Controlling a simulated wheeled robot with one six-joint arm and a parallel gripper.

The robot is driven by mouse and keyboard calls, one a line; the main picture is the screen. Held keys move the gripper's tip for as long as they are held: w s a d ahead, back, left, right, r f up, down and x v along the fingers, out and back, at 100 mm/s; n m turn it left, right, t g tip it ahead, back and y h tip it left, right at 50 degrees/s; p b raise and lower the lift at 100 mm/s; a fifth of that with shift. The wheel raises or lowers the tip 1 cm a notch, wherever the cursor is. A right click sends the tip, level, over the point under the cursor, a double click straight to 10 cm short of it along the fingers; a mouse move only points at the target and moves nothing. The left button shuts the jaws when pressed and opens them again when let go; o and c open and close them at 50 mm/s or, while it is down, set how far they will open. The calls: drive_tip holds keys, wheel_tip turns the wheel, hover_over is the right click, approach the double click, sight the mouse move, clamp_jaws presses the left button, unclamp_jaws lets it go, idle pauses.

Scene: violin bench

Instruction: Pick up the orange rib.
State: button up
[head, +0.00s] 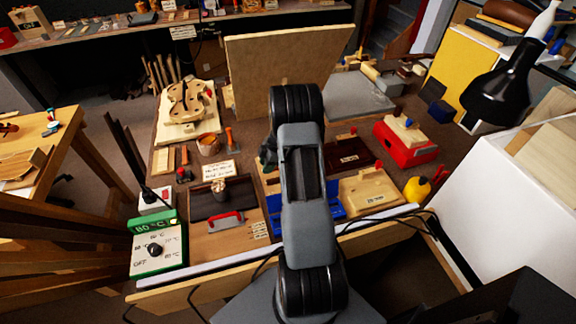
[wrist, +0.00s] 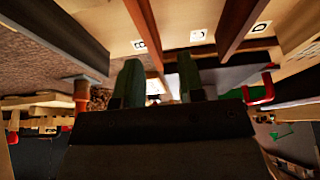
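I cannot clearly single out the orange rib in either view. In the wrist view, a reddish-brown wooden strip (wrist: 144,28) runs from the top edge toward the space between my fingers, and a second brown strip (wrist: 240,22) lies to its right. I cannot tell whether either is the rib. My gripper (wrist: 158,72) shows two dark green fingers, apart, with nothing seen held between them. In the head view my own arm covers the middle of the bench and hides most of my gripper.
A violin body (head: 190,101) lies at the bench's back left. An upright wooden board (head: 285,65) stands behind my arm. A dark tray (head: 205,204) and green heater box (head: 157,248) are left.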

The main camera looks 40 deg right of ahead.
drive_tip(key=shift+x, duration=1)
drive_tip(key=shift+c, duration=0.5)
clamp_jaws()
